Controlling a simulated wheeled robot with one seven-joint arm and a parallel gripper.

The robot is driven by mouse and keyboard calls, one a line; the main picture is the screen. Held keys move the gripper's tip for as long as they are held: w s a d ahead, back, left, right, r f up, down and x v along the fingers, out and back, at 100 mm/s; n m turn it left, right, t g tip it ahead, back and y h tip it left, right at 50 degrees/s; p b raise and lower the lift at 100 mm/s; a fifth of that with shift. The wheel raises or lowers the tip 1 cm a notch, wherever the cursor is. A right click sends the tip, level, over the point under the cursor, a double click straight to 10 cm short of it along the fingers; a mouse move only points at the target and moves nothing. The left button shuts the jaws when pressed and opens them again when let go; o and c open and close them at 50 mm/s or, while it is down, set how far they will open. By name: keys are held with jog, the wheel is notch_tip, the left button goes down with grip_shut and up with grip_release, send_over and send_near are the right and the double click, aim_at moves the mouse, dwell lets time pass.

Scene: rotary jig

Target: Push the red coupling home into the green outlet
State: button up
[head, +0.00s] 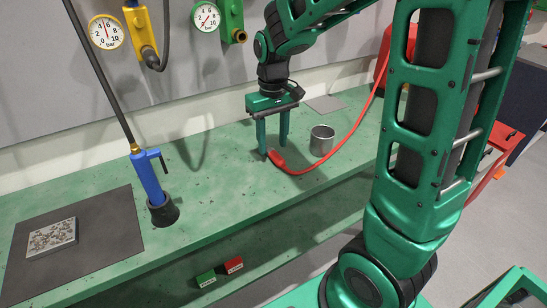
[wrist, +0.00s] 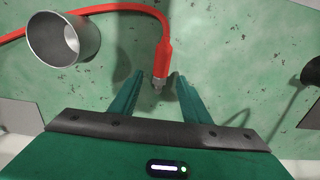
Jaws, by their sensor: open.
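The red coupling (head: 277,159) lies on the green bench at the end of a red hose. In the wrist view, the coupling (wrist: 162,62) points its metal tip toward my gripper. My gripper (head: 273,150) points down at the bench, open and empty. In the wrist view, the tip shows between the fingertips of my gripper (wrist: 156,81), and the red body lies just beyond them. The fingers' height above the bench is hard to tell.
A metal cup (head: 321,141) stands right of the coupling, close to the red hose (head: 345,139). A yellow outlet (head: 149,53) with a dark hose hangs left of the green one. A dark mat (head: 108,226) bears a speckled plate (head: 51,238).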

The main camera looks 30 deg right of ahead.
jog(key=shift+f, duration=1.4)
jog(key=shift+c, duration=0.6)
grip_shut()
jog(key=shift+r, duration=0.1)
